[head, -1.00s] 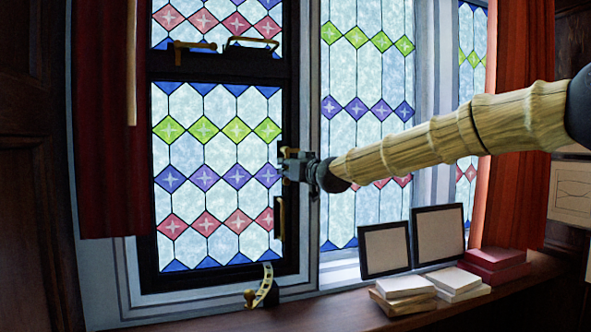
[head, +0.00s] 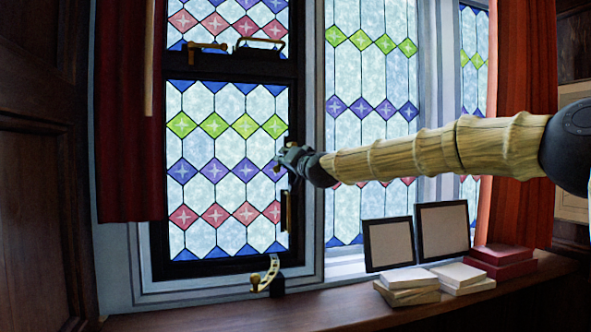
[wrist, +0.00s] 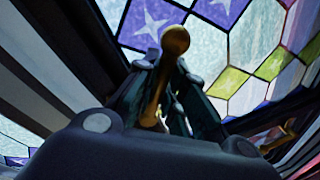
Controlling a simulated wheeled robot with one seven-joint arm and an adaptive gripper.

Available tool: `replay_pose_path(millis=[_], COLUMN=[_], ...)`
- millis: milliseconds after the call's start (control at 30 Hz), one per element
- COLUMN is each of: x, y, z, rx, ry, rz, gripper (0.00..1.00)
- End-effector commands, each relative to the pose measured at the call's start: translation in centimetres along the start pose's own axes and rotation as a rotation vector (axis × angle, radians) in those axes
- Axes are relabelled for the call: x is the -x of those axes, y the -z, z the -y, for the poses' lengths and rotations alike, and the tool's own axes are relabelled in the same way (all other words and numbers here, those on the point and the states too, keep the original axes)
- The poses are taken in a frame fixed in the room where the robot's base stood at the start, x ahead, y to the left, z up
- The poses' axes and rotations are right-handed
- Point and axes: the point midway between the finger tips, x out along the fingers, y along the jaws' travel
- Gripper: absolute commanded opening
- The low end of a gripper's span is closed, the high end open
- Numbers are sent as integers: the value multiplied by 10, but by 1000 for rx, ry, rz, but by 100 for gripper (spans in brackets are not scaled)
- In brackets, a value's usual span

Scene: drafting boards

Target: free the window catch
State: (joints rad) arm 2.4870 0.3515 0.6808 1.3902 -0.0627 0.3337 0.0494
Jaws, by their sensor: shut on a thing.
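The window catch is a brass lever with a round knob (head: 277,168) on the right stile of the lower leaded casement (head: 158,235). In the wrist view its knob (wrist: 175,40) sticks out past the fingertips, and its shank runs down between the fingers. My gripper (head: 287,158) is shut on the catch lever and tilted against the dark frame; it also shows in the wrist view (wrist: 160,85). The catch's pivot and plate are mostly hidden behind my gripper. The casement appears closed in its frame.
A pull handle (head: 286,210) sits below my gripper on the stile. A curved brass stay (head: 266,276) is at the sill. Two picture frames (head: 388,245) and stacked books (head: 408,280) stand to the right. A red curtain (head: 132,150) hangs at left.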

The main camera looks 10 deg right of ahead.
Motion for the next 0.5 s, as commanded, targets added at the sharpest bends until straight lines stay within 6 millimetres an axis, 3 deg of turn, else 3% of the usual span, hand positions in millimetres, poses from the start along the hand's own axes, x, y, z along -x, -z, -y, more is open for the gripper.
replay_pose_path(millis=[500], x=[-5], y=[2], z=[21], rx=[-479], ry=[1], rz=[-95], gripper=[0])
